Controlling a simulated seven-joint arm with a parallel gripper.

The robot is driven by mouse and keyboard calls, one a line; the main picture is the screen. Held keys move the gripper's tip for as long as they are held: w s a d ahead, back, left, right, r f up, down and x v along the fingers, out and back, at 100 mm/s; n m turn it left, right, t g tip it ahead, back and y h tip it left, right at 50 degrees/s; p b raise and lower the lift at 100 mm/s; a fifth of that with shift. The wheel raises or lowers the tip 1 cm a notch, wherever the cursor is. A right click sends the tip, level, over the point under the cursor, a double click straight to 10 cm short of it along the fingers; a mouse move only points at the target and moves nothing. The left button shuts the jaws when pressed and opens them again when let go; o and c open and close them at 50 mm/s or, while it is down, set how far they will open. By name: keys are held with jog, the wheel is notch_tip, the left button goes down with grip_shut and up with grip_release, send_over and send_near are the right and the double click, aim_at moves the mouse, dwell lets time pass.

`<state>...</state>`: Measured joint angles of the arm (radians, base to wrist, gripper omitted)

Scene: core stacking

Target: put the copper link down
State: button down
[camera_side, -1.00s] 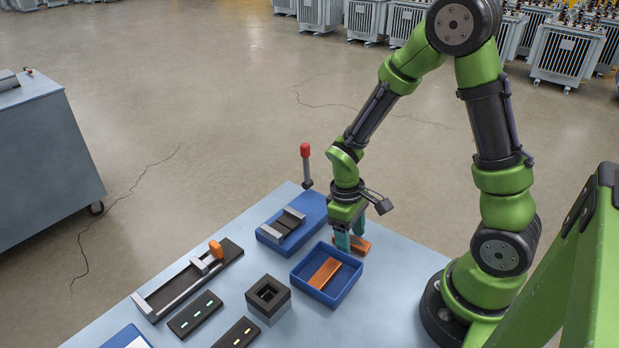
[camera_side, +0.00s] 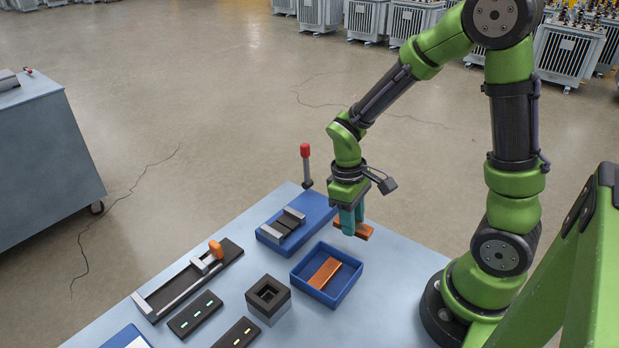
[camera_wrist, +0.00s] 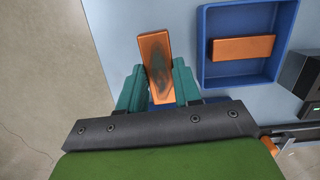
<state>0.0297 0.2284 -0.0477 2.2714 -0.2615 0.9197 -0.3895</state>
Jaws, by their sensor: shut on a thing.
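My gripper (camera_side: 353,222) has teal fingers and is shut on a copper link (camera_side: 367,232). It holds the link in the air, a little above the table behind the blue tray (camera_side: 334,299). In the wrist view the held copper link (camera_wrist: 156,60) sticks out past the fingers, slightly tilted. Its upper face has a dark, scorched-looking patch. A second copper link (camera_side: 324,273) lies in the blue tray. It also shows in the wrist view (camera_wrist: 243,48), clean and apart from the held one.
A blue fixture with a grey block (camera_side: 290,222) and a red-knobbed lever (camera_side: 305,152) stands behind left of the tray. A dark square socket block (camera_side: 267,295) stands in front left. A rail with an orange handle (camera_side: 216,249) lies further left. Bare table (camera_side: 400,262) shows right of the tray.

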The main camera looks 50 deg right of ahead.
jog(key=r, duration=0.6)
jog(key=shift+w, duration=0.2)
jog(key=w+a+r, duration=0.4)
jog(key=w+r, duration=0.4)
jog(key=w, duration=0.1)
jog(key=s+a+f+n+t+h, duration=0.1)
jog(key=s+a+f+n, duration=0.35)
jog(key=a, duration=0.65)
jog(key=s+a+f+n, duration=0.1)
jog(key=s+a+n, duration=0.5)
jog(key=a, duration=0.6)
jog(key=s+a+f+n+t+h, duration=0.1)
jog(key=s+a+f+n, duration=0.4)
jog(key=a, duration=0.6)
jog(key=shift+n, duration=0.75)
jog(key=f, duration=0.2)
jog(key=w+f, duration=0.1)
jog(key=f, duration=0.5)
jog(key=shift+w+d, duration=0.1)
jog(key=shift+w, duration=0.2)
jog(key=shift+f, duration=0.1)
jog(key=c, duration=1.1)
grip_release()
jog(key=shift+o, duration=0.2)
